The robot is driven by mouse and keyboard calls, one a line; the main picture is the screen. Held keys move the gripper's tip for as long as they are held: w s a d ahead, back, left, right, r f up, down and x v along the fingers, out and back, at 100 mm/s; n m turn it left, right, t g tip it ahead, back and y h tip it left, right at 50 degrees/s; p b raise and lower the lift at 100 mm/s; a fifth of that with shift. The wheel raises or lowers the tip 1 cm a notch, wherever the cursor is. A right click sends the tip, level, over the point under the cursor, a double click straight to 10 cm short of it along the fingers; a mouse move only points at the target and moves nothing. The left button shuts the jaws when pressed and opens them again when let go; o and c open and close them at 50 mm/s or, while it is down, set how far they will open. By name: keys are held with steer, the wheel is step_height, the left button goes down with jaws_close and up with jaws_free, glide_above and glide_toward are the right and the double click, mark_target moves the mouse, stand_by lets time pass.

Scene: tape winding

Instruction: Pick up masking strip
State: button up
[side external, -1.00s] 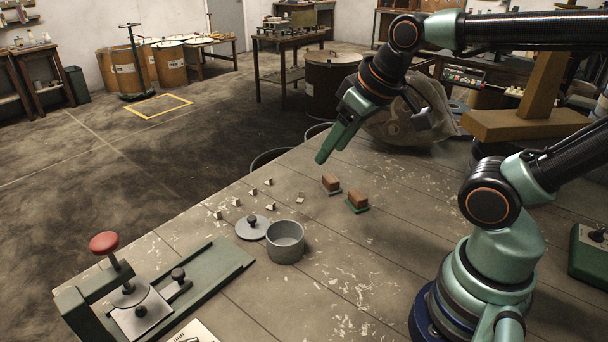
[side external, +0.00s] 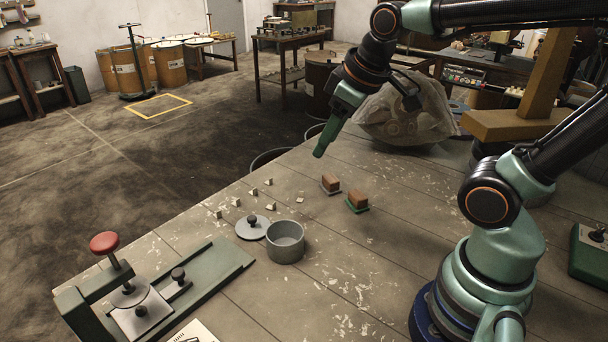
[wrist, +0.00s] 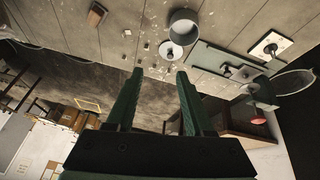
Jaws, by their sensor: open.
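Several small cream-coloured pieces (side external: 236,202) lie scattered on the worn wooden table; I cannot tell which, if any, is the masking strip. One piece (side external: 299,200) lies a little apart, nearer the brown blocks. My gripper (side external: 319,154) is above the table's far edge, beyond the pieces, with its green fingers pointing down and empty. In the wrist view my gripper (wrist: 160,71) has its two fingers spread apart with nothing between them. Some small pieces (wrist: 146,46) show past the fingertips there.
A grey pot (side external: 285,248) and its knobbed lid (side external: 251,229) stand beside the pieces. Two brown blocks (side external: 331,183) (side external: 357,199) sit to the right. A green press with a red knob (side external: 104,243) is at front left. A bagged bundle (side external: 415,112) lies behind my gripper.

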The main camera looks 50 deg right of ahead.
steer(key=w+d+n+g, duration=0.2)
steer(key=w+d+n, duration=0.1)
steer(key=w+n, duration=0.3)
steer(key=n+g, duration=0.3)
steer(key=n, duration=1.1)
glide_above(300, 197)
step_height(300, 197, down, 13)
steer(key=f, duration=0.6)
steer(key=shift+s+d, duration=0.1)
steer(key=shift+s, duration=0.2)
steer(key=shift+w+f, duration=0.15)
steer(key=shift+f, duration=1.35)
steer(key=shift+w+f, duration=0.1)
steer(key=shift+f, duration=1.4)
jaws_close()
